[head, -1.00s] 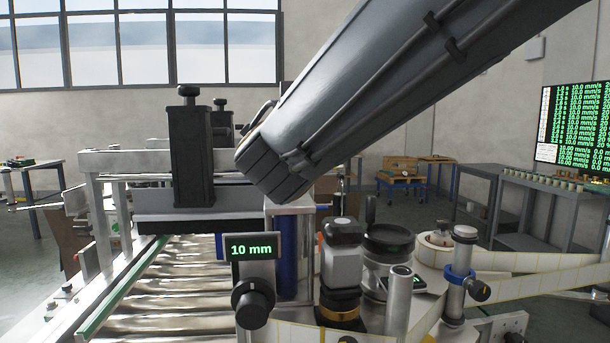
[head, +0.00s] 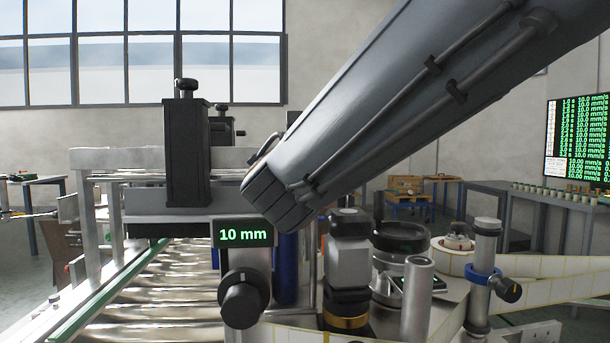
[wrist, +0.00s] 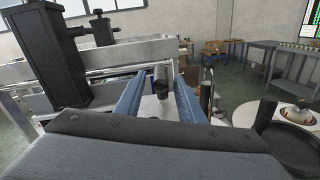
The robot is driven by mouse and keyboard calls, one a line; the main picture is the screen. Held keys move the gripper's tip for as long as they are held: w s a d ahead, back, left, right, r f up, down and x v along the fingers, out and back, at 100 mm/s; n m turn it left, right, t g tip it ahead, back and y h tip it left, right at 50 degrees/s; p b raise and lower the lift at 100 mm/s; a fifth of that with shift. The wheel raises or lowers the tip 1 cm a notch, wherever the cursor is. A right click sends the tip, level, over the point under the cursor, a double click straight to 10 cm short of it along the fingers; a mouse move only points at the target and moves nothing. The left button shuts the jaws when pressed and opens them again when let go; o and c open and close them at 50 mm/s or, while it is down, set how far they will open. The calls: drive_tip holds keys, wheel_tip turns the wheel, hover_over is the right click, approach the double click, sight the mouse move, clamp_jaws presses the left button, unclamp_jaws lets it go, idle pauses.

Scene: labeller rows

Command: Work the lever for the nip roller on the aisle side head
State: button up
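My gripper (wrist: 160,76) shows in the wrist view with its two blue fingers apart. Between them in the picture is a short dark cylinder (wrist: 161,84) above a pale plate; I cannot tell whether it lies between the fingertips or beyond them. A dark upright handle (wrist: 206,94) stands just right of the right finger, apart from it; it may be the nip roller lever, but I cannot be sure. In the head view my arm hides much of the area around the gripper. The labelling head's post with a blue collar and black knob (head: 511,291) stands at right.
A "10 mm" display (head: 243,233) with a black knob (head: 243,299) stands in front. A camera-like grey block (head: 349,262) and a dark round disc (head: 401,237) stand right of it. A tall black column (head: 187,155) rises over the conveyor rollers (head: 165,300). Label web runs at right.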

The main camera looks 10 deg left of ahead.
drive_tip(key=w, duration=0.5)
drive_tip(key=w+a+p, duration=0.1)
drive_tip(key=w, duration=0.1)
drive_tip(key=shift+w, duration=0.25)
clamp_jaws()
